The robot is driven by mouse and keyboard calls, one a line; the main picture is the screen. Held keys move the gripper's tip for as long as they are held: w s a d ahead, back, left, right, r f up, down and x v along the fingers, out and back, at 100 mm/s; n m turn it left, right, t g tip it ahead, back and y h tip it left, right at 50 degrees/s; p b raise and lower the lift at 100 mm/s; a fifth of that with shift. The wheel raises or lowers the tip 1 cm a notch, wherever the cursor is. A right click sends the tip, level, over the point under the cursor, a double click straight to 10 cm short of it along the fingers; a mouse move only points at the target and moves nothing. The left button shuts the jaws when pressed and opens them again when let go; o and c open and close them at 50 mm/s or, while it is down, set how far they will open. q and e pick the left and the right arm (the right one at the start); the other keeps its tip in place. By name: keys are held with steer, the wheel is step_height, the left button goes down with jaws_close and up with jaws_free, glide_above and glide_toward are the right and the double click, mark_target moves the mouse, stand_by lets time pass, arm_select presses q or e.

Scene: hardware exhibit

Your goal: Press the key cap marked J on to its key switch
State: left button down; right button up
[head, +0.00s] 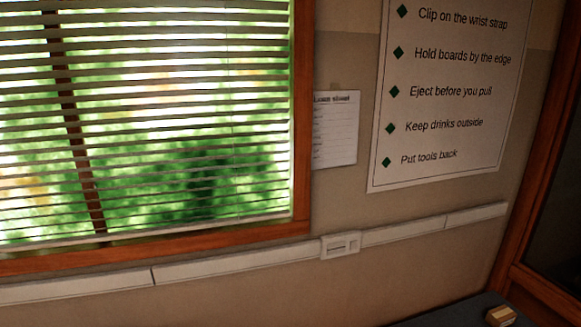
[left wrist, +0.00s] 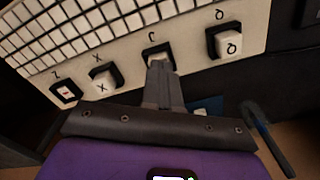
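In the left wrist view a pale panel (left wrist: 190,32) carries a row of dark key switches with a letter beside each. The third switch (left wrist: 147,53), whose letter looks like a J, has a pale key cap (left wrist: 160,54) at it, partly hidden by my fingers. My left gripper (left wrist: 160,66) has its fingers together, with the tips at this cap. I cannot tell how far down the cap sits. Caps marked X (left wrist: 104,77) and Q (left wrist: 228,43) sit at the switches on either side. My right gripper is in neither view.
The far-left switch, Z (left wrist: 65,92), shows a small red part. Rows of small pale keys (left wrist: 75,28) lie beyond. A dark rod (left wrist: 268,143) and a blue item (left wrist: 207,104) are right of my gripper. The head view shows a window (head: 140,110), a poster (head: 440,100) and a small box (head: 500,315).

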arm_select(q)
steer(key=shift+r, duration=0.1)
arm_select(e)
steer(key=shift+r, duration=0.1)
arm_select(q)
step_height(320, 180, up, 7)
steer(key=p, duration=0.4)
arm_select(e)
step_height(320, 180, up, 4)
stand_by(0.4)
